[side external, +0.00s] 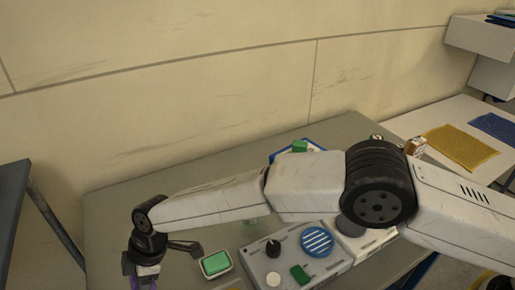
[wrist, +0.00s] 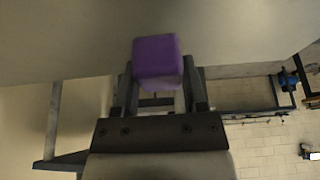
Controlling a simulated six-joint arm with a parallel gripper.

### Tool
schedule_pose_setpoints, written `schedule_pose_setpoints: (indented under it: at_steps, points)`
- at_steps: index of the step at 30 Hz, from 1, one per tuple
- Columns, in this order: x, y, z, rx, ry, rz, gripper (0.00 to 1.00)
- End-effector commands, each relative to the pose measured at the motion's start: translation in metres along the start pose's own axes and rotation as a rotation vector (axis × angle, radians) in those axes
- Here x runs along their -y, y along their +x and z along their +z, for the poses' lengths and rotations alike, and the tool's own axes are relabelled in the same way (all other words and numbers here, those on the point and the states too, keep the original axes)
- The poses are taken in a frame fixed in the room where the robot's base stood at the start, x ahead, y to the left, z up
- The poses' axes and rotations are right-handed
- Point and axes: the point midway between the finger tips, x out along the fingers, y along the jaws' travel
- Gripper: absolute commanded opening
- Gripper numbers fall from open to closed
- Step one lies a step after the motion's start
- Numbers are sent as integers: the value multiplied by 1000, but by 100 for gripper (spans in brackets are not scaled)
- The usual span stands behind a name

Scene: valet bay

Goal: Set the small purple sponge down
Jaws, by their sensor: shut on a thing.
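The small purple sponge (wrist: 157,58) is held between the two fingers of my gripper (wrist: 157,88) in the wrist view. My gripper is shut on it, and the grey table surface shows beyond it. In the side external view my gripper (side external: 142,280) is at the bottom left, near the table's left front part, and is cut by the lower edge. Only a sliver of purple shows there between the fingers. I cannot tell whether the sponge touches the table.
A green block in a pale dish (side external: 217,264) lies just right of my gripper. A grey panel (side external: 330,272) with a knob, a blue striped disc (side external: 317,241) and a green piece (side external: 300,275) stands further right. The table's left back area (side external: 125,205) is bare.

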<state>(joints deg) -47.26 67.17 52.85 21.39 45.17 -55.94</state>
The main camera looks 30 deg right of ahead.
Motion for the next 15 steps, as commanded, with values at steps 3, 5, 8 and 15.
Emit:
schedule_pose_setpoints:
  at_steps: [3,5,8,15]
  points:
    - [-1,15,6,1,0,-2,0]
    - [-1,21,8,0,0,-2,0]
    - [-1,27,10,-2,0,-1,0]
    - [-1,29,11,-3,-1,0,0]
